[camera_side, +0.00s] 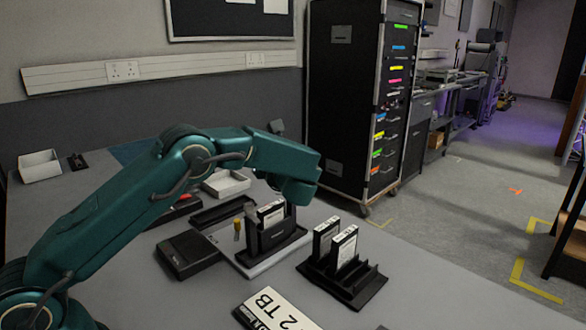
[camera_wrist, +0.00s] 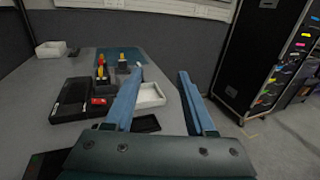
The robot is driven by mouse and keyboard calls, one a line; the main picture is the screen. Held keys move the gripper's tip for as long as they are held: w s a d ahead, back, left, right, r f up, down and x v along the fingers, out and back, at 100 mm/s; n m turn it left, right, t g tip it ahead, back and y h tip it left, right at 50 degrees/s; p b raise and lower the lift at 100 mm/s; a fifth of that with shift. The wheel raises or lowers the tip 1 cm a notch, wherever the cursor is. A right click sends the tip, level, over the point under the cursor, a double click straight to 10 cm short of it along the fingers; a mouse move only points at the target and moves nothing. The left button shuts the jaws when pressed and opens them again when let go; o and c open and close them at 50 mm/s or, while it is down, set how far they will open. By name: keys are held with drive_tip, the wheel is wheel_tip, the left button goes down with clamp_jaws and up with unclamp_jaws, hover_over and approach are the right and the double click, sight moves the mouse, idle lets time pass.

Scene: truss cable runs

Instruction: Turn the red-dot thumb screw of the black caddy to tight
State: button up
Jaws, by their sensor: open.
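The black caddy (camera_side: 280,236) stands on a pale plate (camera_side: 255,267) in the side view, with a light-labelled drive (camera_side: 270,212) upright in it. A small yellow-brown upright piece (camera_side: 237,229) stands at its left. I cannot make out a red dot or thumb screw on the caddy. My gripper (camera_wrist: 161,75) is open in the wrist view, its two blue fingers apart with nothing held between them. In the side view the end of my arm is above and behind the caddy, and the fingers are mostly hidden there.
A black rack (camera_side: 340,270) holds two drives at the right. A black box (camera_side: 188,254) lies left of the caddy. A white tray (camera_wrist: 150,95) and a red item (camera_wrist: 98,102) lie behind. A 2 TB label box (camera_side: 277,312) is in front. A tall cabinet (camera_side: 342,100) stands behind.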

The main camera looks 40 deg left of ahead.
drive_tip(key=s+a+r, duration=0.3)
drive_tip(key=s+a, duration=0.1)
drive_tip(key=shift+r, duration=0.2)
drive_tip(key=shift+w, duration=0.1)
wheel_tip(320, 180, up, 4)
drive_tip(key=w+d+r+m+t+h, duration=0.15)
drive_tip(key=w+d+m+t, duration=0.35)
drive_tip(key=d, duration=0.7)
wheel_tip(320, 180, down, 17)
drive_tip(key=w+n+g, duration=0.1)
drive_tip(key=n, duration=0.1)
drive_tip(key=shift+x, duration=2.1)
drive_tip(key=shift+w+d, duration=0.1)
drive_tip(key=shift+w, duration=0.05)
clamp_jaws()
